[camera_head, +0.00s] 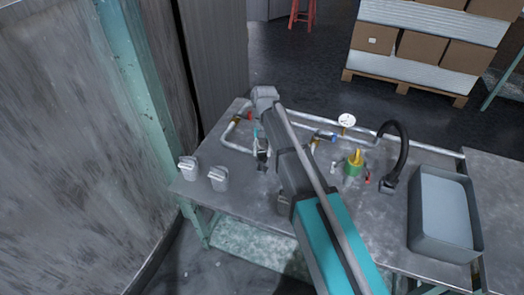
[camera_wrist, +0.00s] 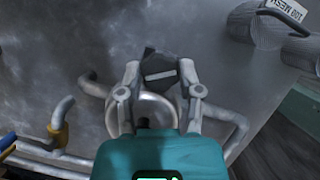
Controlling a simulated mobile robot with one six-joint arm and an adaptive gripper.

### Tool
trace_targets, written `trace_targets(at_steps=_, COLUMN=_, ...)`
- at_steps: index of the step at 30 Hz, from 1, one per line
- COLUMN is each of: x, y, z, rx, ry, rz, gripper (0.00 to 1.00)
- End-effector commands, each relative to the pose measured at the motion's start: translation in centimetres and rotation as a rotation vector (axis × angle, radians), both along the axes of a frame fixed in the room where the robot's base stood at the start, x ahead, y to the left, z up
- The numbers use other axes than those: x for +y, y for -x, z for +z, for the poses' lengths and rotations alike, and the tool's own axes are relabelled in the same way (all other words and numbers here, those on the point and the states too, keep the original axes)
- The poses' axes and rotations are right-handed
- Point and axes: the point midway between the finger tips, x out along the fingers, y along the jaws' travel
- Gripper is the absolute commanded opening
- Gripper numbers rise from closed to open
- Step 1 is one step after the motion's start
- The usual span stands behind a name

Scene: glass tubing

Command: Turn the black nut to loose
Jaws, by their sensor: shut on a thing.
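The black nut (camera_wrist: 158,69) is a dark, faceted piece with a pale bar across its face, in the middle of the wrist view. My gripper (camera_wrist: 158,75) has one finger on each side of it and is shut on it. Silvery tubing runs below and to both sides of the fingers. In the head view my gripper (camera_head: 262,155) points down at the left part of the metal table (camera_head: 255,203). The nut cannot be made out there; the gripper and arm hide the spot.
A red-handled valve (camera_head: 248,116) and a blue-handled valve (camera_head: 333,137) sit on the tubing. A gauge (camera_head: 347,120), black faucet (camera_head: 398,158), green and yellow piece (camera_head: 354,163) and grey basin (camera_head: 443,212) lie further right.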

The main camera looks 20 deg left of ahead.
Motion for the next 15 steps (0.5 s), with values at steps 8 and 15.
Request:
trace_targets(at_steps=8, x=-0.1, y=0.06, z=-0.06, rx=-0.001, ry=0.002, rz=0.006, gripper=0.0)
trace_targets(at_steps=15, x=-0.09, y=0.06, z=-0.05, rx=-0.001, ry=0.002, rz=0.005, gripper=0.73)
